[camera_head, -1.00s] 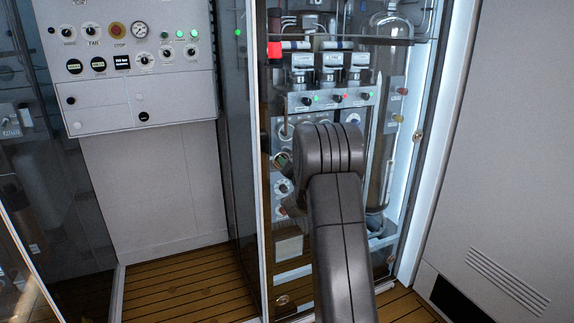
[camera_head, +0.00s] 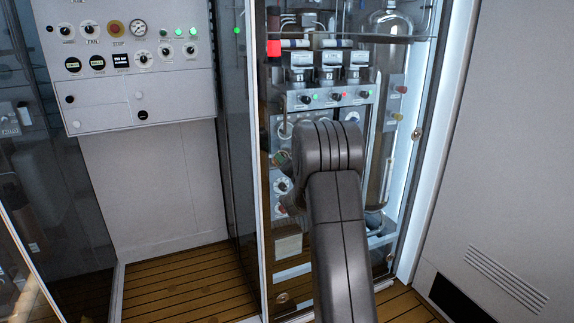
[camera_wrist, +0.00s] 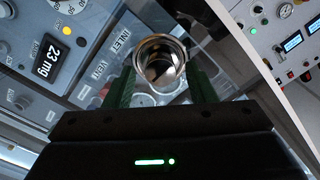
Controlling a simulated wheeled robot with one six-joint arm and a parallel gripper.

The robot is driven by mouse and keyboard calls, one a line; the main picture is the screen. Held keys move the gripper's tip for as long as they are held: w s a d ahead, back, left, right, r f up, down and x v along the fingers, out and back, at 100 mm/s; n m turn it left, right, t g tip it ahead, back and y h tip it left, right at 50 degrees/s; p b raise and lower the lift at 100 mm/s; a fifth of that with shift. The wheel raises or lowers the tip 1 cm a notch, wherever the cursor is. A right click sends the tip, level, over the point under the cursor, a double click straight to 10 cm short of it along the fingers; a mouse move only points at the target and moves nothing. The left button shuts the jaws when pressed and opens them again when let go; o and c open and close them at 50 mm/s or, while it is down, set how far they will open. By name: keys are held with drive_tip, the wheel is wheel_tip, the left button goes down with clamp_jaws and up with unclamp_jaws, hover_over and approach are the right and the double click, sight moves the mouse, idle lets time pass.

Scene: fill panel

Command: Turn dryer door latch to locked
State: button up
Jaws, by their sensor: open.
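In the wrist view my gripper (camera_wrist: 162,72) is open, with its two green fingers on either side of a round, shiny metal piece (camera_wrist: 160,50). This piece appears to be a knob or latch seen nearly end-on; I cannot tell whether the fingers touch it or which way it is turned. In the head view the glass-fronted cabinet (camera_head: 262,200) stands in the middle, and my dark arm hides the gripper and part of the front. No locked or unlocked marking is readable.
Behind the metal piece are a panel with INLET and VENT labels and a display (camera_wrist: 60,55) reading 23 mg. A white control panel (camera_head: 140,75) stands at left in the head view. A plain wall (camera_head: 510,150) closes the right side. Wooden floor (camera_head: 190,285) is clear at lower left.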

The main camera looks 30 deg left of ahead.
drive_tip(key=shift+d, duration=0.1)
drive_tip(key=b+v, duration=0.1)
drive_tip(key=v, duration=1.2)
drive_tip(key=shift+s+d, duration=0.2)
drive_tip(key=shift+d, duration=0.1)
drive_tip(key=p+x, duration=0.1)
drive_tip(key=x, duration=1.3)
drive_tip(key=shift+s+d, duration=0.1)
drive_tip(key=shift+s, duration=0.1)
